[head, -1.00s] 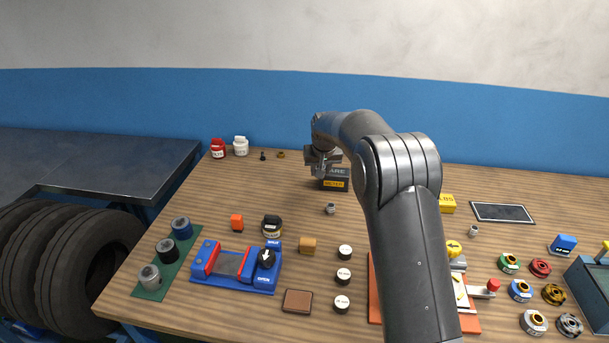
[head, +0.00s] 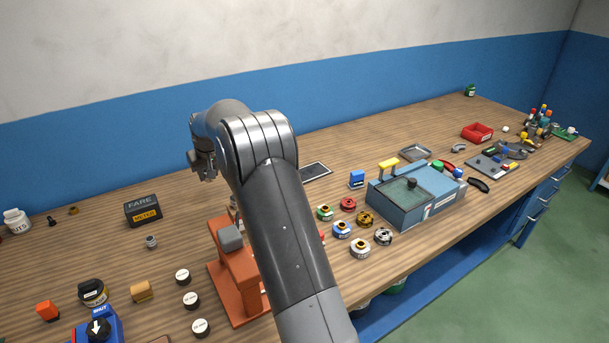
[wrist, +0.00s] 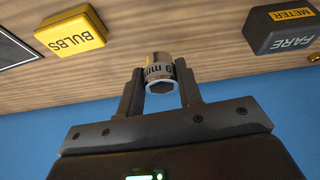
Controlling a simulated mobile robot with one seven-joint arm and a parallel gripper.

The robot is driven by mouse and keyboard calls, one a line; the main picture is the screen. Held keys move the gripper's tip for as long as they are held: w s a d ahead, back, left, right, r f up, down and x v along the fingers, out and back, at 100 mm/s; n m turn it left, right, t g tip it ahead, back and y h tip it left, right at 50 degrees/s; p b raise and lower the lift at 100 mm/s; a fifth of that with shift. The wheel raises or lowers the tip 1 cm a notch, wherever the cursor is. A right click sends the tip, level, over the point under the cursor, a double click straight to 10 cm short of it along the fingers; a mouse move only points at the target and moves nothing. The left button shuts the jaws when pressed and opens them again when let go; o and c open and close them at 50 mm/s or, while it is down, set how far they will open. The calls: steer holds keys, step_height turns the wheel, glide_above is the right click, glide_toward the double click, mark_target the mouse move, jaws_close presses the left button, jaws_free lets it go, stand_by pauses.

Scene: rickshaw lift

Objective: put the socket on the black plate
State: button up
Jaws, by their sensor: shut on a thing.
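My gripper (head: 207,174) is raised above the bench, to the right of the fare meter in the head view. In the wrist view my gripper (wrist: 161,88) is shut on a short silver socket (wrist: 160,72) with a printed band, gripped between the fingertips. The socket's open hex end shows. The socket is too small to make out in the head view. The black plate (head: 314,171) lies flat on the bench behind my arm, to the right of the gripper. Part of the black plate also shows at the left edge of the wrist view (wrist: 12,47).
The black fare meter (head: 142,211) stands left of my gripper. A yellow bulbs box (wrist: 71,31) shows in the wrist view, beside the plate. A small metal piece (head: 151,241) stands before the meter. An orange stand (head: 236,268) and several coloured rings (head: 348,204) are nearer.

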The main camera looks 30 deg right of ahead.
steer(key=s+d+m+h, duration=0.1)
steer(key=s+d, duration=0.3)
steer(key=d, duration=0.8)
steer(key=s+d+m, duration=0.1)
steer(key=s+d, duration=0.3)
steer(key=d, duration=0.8)
steer(key=s+d+m+h, duration=0.1)
steer(key=s+d, duration=0.3)
steer(key=d, duration=0.8)
glide_toward(305, 174)
steer(key=a, duration=0.2)
steer(key=a+f, duration=0.1)
steer(key=a, duration=0.1)
steer(key=shift+w+a+f, duration=0.1)
steer(key=shift+a+f, duration=0.15)
steer(key=shift+f+m, duration=0.3)
steer(key=shift+f, duration=1.7)
steer(key=shift+f, duration=0.1)
steer(key=o, duration=1)
